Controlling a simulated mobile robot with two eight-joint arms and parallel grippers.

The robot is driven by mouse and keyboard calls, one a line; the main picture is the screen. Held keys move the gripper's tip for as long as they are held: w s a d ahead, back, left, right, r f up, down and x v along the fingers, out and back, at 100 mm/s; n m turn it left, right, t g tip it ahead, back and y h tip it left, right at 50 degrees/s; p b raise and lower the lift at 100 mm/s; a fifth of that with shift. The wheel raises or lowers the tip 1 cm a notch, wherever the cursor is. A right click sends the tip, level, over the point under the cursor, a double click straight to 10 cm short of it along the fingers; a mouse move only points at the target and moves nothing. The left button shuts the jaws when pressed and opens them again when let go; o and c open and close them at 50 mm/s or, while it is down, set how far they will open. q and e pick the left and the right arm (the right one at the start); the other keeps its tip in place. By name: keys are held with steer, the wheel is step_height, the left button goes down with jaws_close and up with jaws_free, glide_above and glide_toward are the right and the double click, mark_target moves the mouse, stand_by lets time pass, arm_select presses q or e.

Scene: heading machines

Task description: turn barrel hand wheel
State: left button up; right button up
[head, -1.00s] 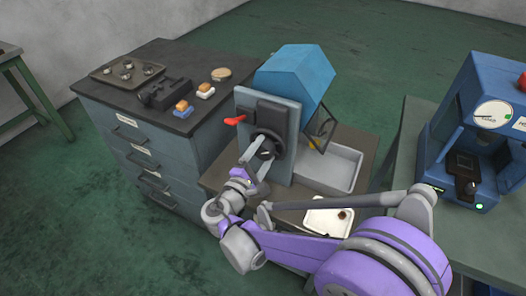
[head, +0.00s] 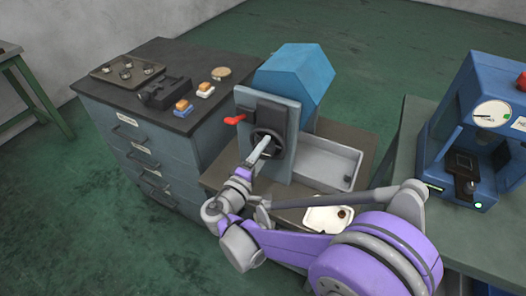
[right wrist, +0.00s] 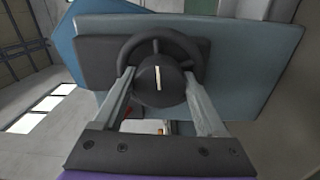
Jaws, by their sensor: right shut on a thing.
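The black barrel hand wheel (head: 277,138) is on the front plate (head: 297,130) of the blue machine. In the right wrist view the wheel (right wrist: 158,39) shows a round hub (right wrist: 170,90) with a near-vertical white mark. My right gripper (head: 263,147) reaches the wheel from the front. In the right wrist view its fingers (right wrist: 158,78) lie on both sides of the hub, inside or in front of the rim, and are shut on the wheel's hub. The lower rim is partly hidden. My left gripper is not in view.
A red lever (head: 234,119) sticks out left of the wheel. A grey tray (head: 325,165) and a white tray (head: 326,218) lie to the right. A dark-topped cabinet (head: 150,75) stands left, and a blue gauge machine (head: 478,130) stands right.

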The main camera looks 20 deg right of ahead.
stand_by(0.3)
steer(key=o, duration=1.3)
steer(key=shift+a, duration=0.1)
steer(key=v, duration=1)
steer(key=shift+s+a, duration=0.25)
steer(key=shift+s, duration=0.05)
